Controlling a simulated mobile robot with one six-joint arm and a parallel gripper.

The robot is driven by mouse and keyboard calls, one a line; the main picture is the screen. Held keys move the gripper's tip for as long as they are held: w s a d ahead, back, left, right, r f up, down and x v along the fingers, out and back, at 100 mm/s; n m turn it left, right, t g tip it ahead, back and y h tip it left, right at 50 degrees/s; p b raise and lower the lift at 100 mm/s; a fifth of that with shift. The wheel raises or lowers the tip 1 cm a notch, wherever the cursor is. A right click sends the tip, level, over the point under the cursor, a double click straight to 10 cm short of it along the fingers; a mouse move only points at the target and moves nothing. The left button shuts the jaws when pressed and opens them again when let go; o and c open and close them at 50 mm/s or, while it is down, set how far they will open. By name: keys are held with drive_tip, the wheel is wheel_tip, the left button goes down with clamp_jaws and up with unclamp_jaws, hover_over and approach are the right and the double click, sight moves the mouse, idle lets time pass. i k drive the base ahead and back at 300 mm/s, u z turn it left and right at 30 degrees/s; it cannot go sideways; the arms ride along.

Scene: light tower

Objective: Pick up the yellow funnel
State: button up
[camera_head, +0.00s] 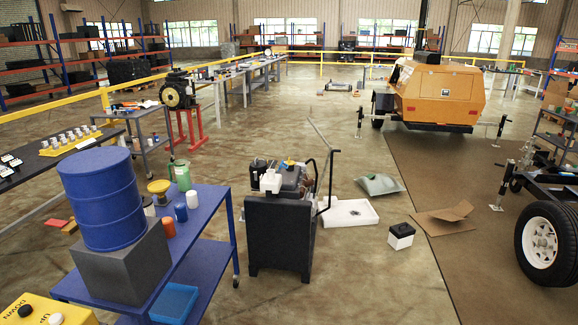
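A yellow funnel-like piece (158,187) stands on the blue cart (204,224), just right of the big blue drum (102,198). It has a wide yellow rim and is small in the picture, so its exact shape is hard to tell. A green jug (183,176) stands close behind it to the right. My gripper is not in view.
The drum stands on a grey block (124,269) on the cart and rises beside the yellow piece. A dark engine stand (281,235) is right of the cart. A yellow button box (45,311) is at bottom left. Open floor (350,275) lies at front right.

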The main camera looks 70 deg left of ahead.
sight(159, 188)
drive_tip(key=u, duration=0.35)
drive_tip(key=i, duration=0.95)
drive_tip(key=u, duration=0.8)
drive_tip(key=i, duration=0.55)
drive_tip(key=u, duration=0.8)
drive_tip(key=i, duration=0.45)
drive_tip(key=u, duration=0.65)
drive_tip(key=i, duration=0.6)
drive_tip(key=u, duration=0.35)
